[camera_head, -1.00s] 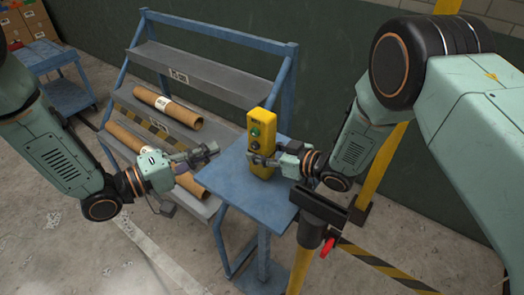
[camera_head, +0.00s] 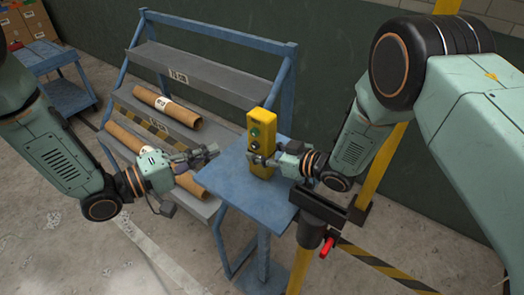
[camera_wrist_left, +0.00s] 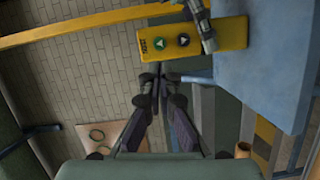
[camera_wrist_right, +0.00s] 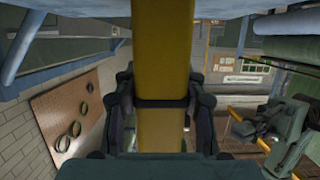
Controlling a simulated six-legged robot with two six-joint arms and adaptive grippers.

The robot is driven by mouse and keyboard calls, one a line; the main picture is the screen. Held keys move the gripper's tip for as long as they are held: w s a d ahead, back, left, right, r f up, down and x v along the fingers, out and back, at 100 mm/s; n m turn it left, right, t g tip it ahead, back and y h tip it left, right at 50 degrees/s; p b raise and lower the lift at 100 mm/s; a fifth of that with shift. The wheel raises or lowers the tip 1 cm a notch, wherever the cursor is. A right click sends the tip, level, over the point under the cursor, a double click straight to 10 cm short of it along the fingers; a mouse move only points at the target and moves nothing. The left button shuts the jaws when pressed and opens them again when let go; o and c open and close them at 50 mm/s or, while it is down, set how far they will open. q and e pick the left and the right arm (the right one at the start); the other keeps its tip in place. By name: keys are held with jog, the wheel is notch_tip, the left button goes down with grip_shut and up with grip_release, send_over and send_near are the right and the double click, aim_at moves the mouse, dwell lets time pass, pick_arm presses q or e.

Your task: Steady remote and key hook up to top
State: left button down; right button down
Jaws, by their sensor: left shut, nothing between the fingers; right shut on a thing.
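The remote is a yellow box (camera_head: 262,130) with a green and a dark button, upright on a small blue table (camera_head: 236,178). My right gripper (camera_head: 258,160) is shut around its lower middle from the right. In the right wrist view the yellow body (camera_wrist_right: 160,50) runs between the fingers. My left gripper (camera_head: 213,151) is shut and empty, left of the remote and apart from it. In the left wrist view its closed tips (camera_wrist_left: 157,76) lie below the remote's button face (camera_wrist_left: 185,42). I cannot make out a key hook.
A blue-framed grey shelf (camera_head: 195,75) with brown rolls (camera_head: 168,107) stands behind and left of the table. A yellow post with a black bracket (camera_head: 318,207) and red lever (camera_head: 327,246) stands at the table's front right. A blue cart (camera_head: 70,95) is far left.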

aim_at(255, 132)
dwell(0.4)
pick_arm(q)
jog(key=s+m+g+y, duration=0.1)
jog(key=m+g, duration=0.1)
jog(key=m, duration=0.4)
jog(key=s+d+m+g+y, duration=0.1)
jog(key=m+g+y, duration=0.1)
jog(key=m, duration=0.4)
jog(key=s+m+g+y, duration=0.1)
jog(key=m, duration=0.6)
jog(key=shift+s+d+r+g, duration=0.1)
jog(key=shift+s+d+g, duration=0.05)
jog(key=shift+d+g, duration=0.2)
jog(key=w+d, duration=0.5)
jog(key=w, duration=0.2)
jog(key=shift+w+d, duration=0.1)
jog(key=shift+d, duration=0.05)
dwell(0.7)
jog(key=shift+w+d, duration=0.25)
